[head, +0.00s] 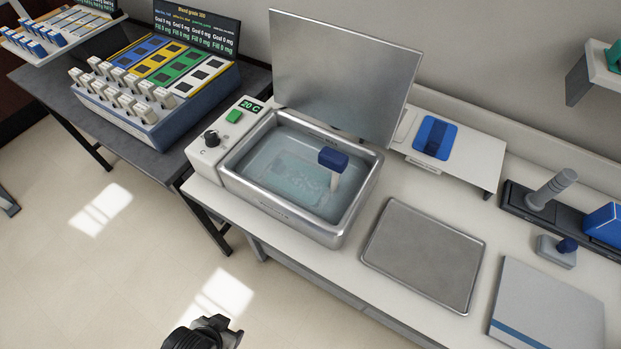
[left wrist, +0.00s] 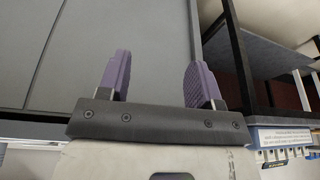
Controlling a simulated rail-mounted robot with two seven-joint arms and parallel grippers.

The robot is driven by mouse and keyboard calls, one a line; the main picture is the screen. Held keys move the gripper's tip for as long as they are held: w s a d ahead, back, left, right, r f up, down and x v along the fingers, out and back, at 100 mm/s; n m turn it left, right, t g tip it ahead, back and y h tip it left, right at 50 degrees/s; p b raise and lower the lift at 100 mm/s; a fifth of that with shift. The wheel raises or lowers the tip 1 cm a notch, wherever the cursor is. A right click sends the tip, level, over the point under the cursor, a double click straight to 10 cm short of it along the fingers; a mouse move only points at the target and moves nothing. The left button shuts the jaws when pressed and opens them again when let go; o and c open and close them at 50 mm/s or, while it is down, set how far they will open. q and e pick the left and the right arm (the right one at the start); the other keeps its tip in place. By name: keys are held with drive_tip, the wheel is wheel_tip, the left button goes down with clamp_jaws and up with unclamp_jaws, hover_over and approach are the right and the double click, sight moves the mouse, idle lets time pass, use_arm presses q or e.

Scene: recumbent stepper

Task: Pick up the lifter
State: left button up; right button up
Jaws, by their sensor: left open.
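A tool with a dark blue handle and a pale shaft (head: 333,162), which looks like the lifter, stands in the open water bath (head: 232,178). Its handle is above the water near the bath's right side; its lower end is under the water and hard to make out. My left gripper (head: 208,333) shows only in part at the bottom edge of the head view, well in front of the bench and apart from the tool. In the left wrist view my left gripper (left wrist: 157,82) is open, with two purple finger pads apart and nothing between them. My right gripper is not in view.
The bath's metal lid (head: 345,75) stands raised behind it. A flat metal tray (head: 424,256) lies to its right, and a grey folder-like panel (head: 545,312) beyond that. A slide rack machine (head: 165,90) stands on the dark table at left. The floor in front is clear.

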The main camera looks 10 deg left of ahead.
use_arm(q)
drive_tip(key=o, duration=0.7)
drive_tip(key=shift+a, duration=0.1)
drive_tip(key=shift+c, duration=0.2)
